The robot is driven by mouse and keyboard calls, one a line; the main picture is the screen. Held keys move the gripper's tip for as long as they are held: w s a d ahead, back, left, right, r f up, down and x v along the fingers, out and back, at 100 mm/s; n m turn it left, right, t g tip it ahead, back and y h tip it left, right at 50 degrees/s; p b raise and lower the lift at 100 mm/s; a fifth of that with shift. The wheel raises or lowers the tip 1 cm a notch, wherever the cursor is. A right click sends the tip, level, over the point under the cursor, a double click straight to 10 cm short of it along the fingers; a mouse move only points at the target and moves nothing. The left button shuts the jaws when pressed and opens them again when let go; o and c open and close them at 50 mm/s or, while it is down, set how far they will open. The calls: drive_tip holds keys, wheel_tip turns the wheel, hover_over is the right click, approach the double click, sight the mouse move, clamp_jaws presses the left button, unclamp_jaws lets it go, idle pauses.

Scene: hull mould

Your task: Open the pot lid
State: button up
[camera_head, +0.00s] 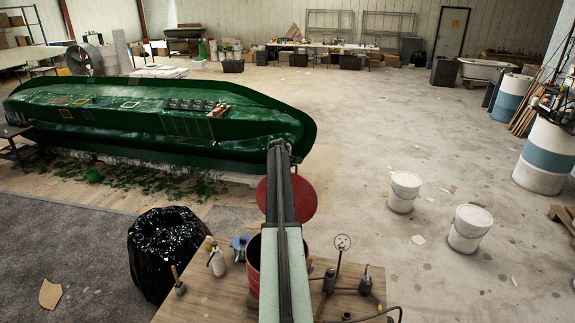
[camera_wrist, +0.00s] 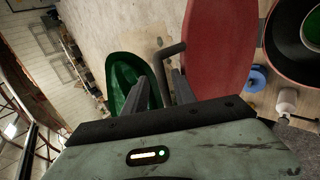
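The pot (camera_head: 254,268) is a red drum on the wooden bench, partly hidden behind my arm in the head view. Its open top (camera_wrist: 272,58), with green inside, shows at the upper right of the wrist view. The round red lid (camera_head: 304,199) is raised off the opening at the pot's far side; the wrist view shows its broad face (camera_wrist: 215,45). A grey bent handle (camera_wrist: 171,50) sticks out from the lid. My gripper (camera_wrist: 161,82) has its fingers apart, one on each side of the handle. In the head view the fingertips are hidden.
The bench (camera_head: 212,292) also holds a spray bottle (camera_head: 216,260), a blue tape roll (camera_head: 240,247) and a gauge stand (camera_head: 341,244). A black bag (camera_head: 162,250) stands left. The green hull mould (camera_head: 150,115) lies beyond. White buckets (camera_head: 404,190) stand on open floor to the right.

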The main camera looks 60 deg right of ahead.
drive_tip(key=shift+w+a+r, duration=0.1)
drive_tip(key=shift+a, duration=0.1)
drive_tip(key=shift+a+r+p, duration=0.1)
drive_tip(key=shift+r+p, duration=0.2)
drive_tip(key=shift+p, duration=0.1)
drive_tip(key=s+a, duration=0.4)
drive_tip(key=a, duration=0.8)
